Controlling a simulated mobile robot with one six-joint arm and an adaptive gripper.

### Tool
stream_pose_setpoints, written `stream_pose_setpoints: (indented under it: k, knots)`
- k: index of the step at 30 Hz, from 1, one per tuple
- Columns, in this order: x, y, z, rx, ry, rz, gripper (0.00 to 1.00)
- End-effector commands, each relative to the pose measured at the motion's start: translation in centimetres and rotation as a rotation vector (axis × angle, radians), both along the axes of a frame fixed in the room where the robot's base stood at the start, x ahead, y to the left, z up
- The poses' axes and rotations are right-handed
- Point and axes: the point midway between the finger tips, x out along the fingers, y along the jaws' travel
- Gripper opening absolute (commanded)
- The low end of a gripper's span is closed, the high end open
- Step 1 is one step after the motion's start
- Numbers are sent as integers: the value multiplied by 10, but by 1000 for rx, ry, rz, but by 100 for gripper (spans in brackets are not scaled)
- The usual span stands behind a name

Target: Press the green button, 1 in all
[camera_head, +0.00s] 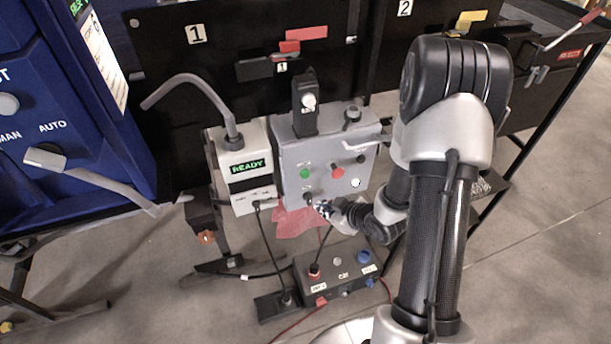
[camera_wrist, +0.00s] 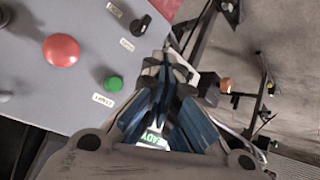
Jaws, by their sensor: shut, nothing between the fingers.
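The green button (camera_head: 305,173) sits on the left of a grey control panel (camera_head: 320,152), to the left of a red button (camera_head: 337,172). In the wrist view the green button (camera_wrist: 113,84) is labelled and lies left of my fingers, with the red button (camera_wrist: 61,50) farther left. My gripper (camera_head: 323,208) is below the panel's lower edge, below and a little right of the green button. In the wrist view my gripper (camera_wrist: 168,64) is shut and empty, with its blue-padded fingers together. It does not cover the green button in either view.
A white box with a READY display (camera_head: 247,166) stands left of the panel. A black knob (camera_wrist: 140,25) is on the panel. A dark box with several buttons (camera_head: 340,269) lies below. A blue cabinet (camera_head: 60,110) is at far left. Cables hang below the panel.

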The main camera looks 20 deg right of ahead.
Motion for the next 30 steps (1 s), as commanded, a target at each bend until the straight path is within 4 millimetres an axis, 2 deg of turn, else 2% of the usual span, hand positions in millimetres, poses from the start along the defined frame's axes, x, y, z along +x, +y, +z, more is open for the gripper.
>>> stream_pose_setpoints:
  k: [5, 10, 24, 30]
  knots:
    - [1, 0, 0, -1, 1, 0, 0]
    - [10, 0, 0, -2, 2, 2, 0]
    - [72, 0, 1, -1, 1, 0, 0]
    - [85, 0, 0, -1, 2, 0, 0]
